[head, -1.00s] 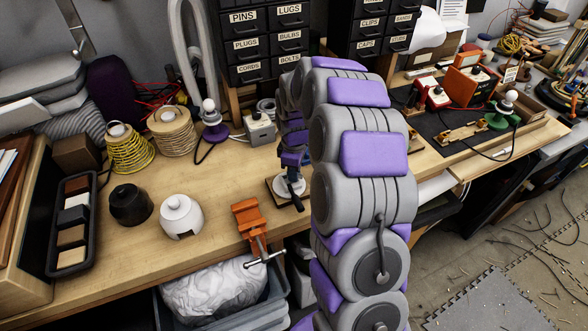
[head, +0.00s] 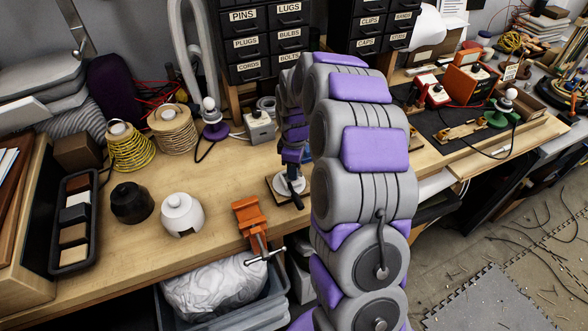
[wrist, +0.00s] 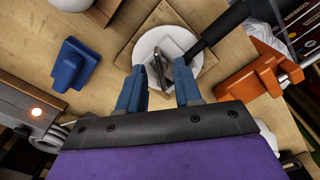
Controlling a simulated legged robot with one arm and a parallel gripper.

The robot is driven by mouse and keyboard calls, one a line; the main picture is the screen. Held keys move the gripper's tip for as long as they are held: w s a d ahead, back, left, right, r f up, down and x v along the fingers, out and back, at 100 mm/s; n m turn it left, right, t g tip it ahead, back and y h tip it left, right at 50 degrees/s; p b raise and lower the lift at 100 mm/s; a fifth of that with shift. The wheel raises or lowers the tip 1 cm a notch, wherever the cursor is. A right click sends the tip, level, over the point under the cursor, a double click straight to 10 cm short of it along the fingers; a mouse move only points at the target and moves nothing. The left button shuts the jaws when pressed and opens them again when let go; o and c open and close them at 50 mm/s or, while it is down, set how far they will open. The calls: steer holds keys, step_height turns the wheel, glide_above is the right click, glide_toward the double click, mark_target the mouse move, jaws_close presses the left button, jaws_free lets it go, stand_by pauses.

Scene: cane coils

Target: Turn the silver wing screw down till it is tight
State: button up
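The silver wing screw (wrist: 158,68) stands over a round white disc (wrist: 150,42) on a square wooden board (wrist: 205,22) in the wrist view. A black handle (wrist: 222,24) reaches out from the disc to the upper right. My gripper (wrist: 159,68) has two blue fingers, one on each side of the screw, with a visible gap to it on both sides. It is open. In the head view, the disc (head: 290,184) is below my gripper (head: 292,172), and the screw is too small or hidden to make out.
An orange vise (head: 250,217) is at the bench edge beside the board; it also shows in the wrist view (wrist: 258,82). White (head: 182,212) and black (head: 131,203) domed pieces stand on the bench.

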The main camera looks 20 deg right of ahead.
steer(key=shift+r+p, duration=1.4)
steer(key=shift+r, duration=1.55)
steer(key=shift+d+f+b, duration=0.1)
steer(key=shift+f+b, duration=0.05)
steer(key=shift+b, duration=0.45)
steer(key=shift+c, duration=0.4)
steer(key=shift+b, duration=0.95)
step_height(320, 180, down, 4)
steer(key=shift+f+b, duration=0.25)
steer(key=shift+b, duration=0.95)
steer(key=shift+f, duration=0.9)
jaws_close()
